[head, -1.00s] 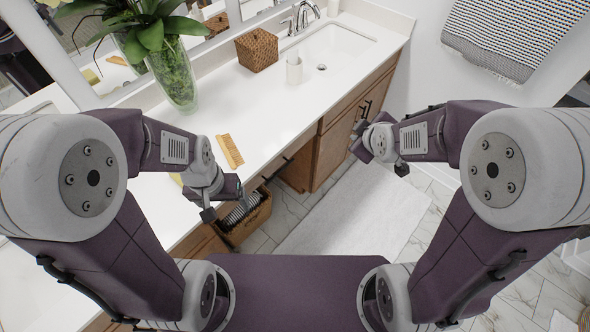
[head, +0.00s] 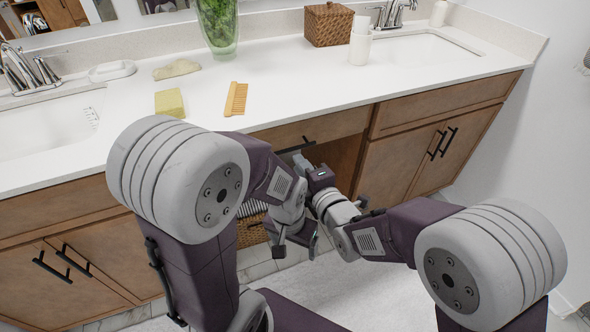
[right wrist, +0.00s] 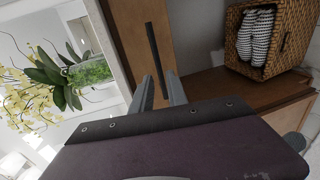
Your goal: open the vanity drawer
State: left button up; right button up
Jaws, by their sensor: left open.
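The vanity drawer (head: 345,124) is a brown wooden front below the white counter, above an open knee space, and looks closed. Its black bar handle (head: 297,146) is partly hidden by my right gripper. My right gripper (head: 302,163) is at the handle, reaching up from the right. In the right wrist view, the handle (right wrist: 155,55) runs between its two parted fingers (right wrist: 158,82); contact cannot be told. My left gripper (head: 294,243) is open and empty, lower down in front of the knee space.
A wicker basket with striped towels (right wrist: 262,35) stands under the vanity. The counter (head: 290,88) holds a comb (head: 236,98), a soap block (head: 170,103), a glass vase (head: 217,28) and a wicker box (head: 328,25). Cabinet doors (head: 400,163) flank the knee space.

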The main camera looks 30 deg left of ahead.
aim_at(289, 150)
jog(key=b+x, duration=0.1)
jog(key=x, duration=0.7)
jog(key=shift+w+a, duration=0.2)
jog(key=shift+w, duration=0.25)
grip_shut()
dwell(0.9)
